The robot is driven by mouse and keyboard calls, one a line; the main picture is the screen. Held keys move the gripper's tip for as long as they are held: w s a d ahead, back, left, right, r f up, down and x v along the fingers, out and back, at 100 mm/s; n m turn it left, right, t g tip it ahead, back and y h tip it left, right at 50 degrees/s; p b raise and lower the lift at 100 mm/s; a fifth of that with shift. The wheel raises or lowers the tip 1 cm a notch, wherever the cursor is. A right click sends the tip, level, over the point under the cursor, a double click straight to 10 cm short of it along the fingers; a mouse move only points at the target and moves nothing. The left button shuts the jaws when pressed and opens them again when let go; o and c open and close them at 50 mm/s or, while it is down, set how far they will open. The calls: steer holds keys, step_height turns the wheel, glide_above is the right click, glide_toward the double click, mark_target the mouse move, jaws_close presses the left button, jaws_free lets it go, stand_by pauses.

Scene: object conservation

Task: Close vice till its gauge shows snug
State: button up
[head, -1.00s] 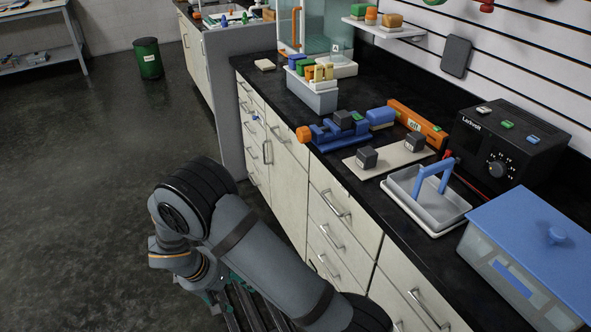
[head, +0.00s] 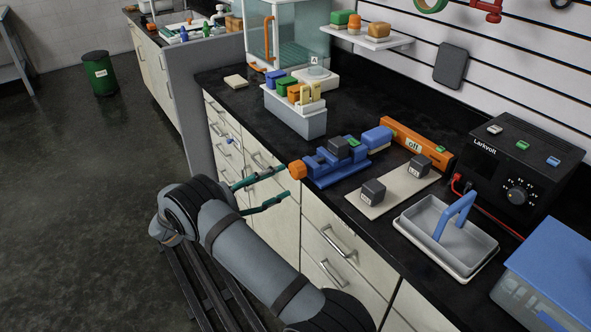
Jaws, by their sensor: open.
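The blue vice (head: 330,172) stands at the front edge of the black counter, with an orange knob (head: 298,169) at its left end. A dark grey block (head: 340,148) sits at the vice's jaws; I cannot tell whether both jaws touch it. Behind the vice, an orange bar (head: 386,125) carries a panel reading "off" (head: 414,146); I cannot tell whether this is the gauge. My gripper (head: 286,182) is open and empty, its green fingers pointing right in front of the drawers. Its fingertips are just left of and slightly below the knob.
Two dark blocks lie on a beige mat (head: 390,191) right of the vice. Further right are a grey tray (head: 440,262) with a blue handle, a black power unit (head: 520,165) and a blue-lidded box (head: 555,265). A grey bin (head: 297,118) of coloured blocks stands behind left.

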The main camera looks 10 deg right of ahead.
mark_target(292, 173)
steer(key=p+x, duration=0.1)
steer(key=x, duration=0.6)
steer(key=shift+c, duration=0.9)
